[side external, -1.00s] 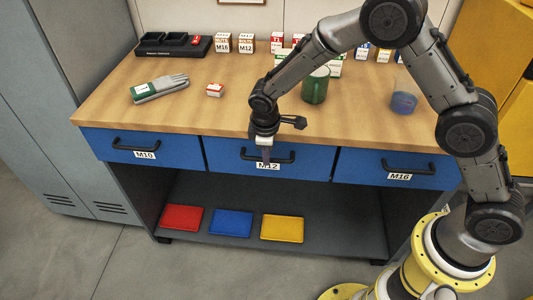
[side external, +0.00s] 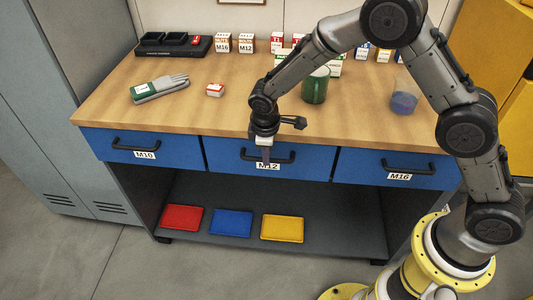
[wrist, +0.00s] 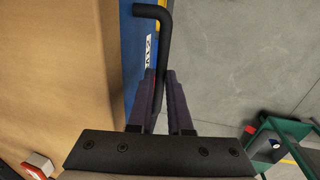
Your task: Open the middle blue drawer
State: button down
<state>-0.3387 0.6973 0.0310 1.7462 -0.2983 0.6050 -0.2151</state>
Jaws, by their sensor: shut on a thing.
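The middle blue drawer (side external: 222,153), labelled M12, sits under the wooden worktop between the M10 and M16 drawers. Its front looks flush with theirs. Its black bar handle (side external: 285,156) shows in the side view and also in the wrist view (wrist: 164,45). My gripper (side external: 266,154) points down in front of the drawer and is shut on the handle. In the wrist view my gripper (wrist: 162,88) has one finger on each side of the handle bar. The gripper covers part of the M12 label and the middle of the handle.
The M10 drawer (side external: 180,149) is at left and the M16 drawer (side external: 350,166) at right, both shut. Red, blue and yellow trays lie on the lower shelf (side external: 185,235).

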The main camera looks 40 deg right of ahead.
jog(key=s+a, duration=2.1)
jog(key=shift+s+a, duration=0.15)
jog(key=shift+a, duration=0.1)
jog(key=shift+r, duration=0.1)
jog(key=c, duration=0.8)
grip_release()
jog(key=shift+c, duration=0.2)
notch_tip(320, 180, up, 14)
jog(key=s+a, duration=0.1)
jog(key=s, duration=0.1)
jog(key=shift+a+f, duration=0.25)
jog(key=shift+a, duration=0.1)
jog(key=shift+w, duration=0.15)
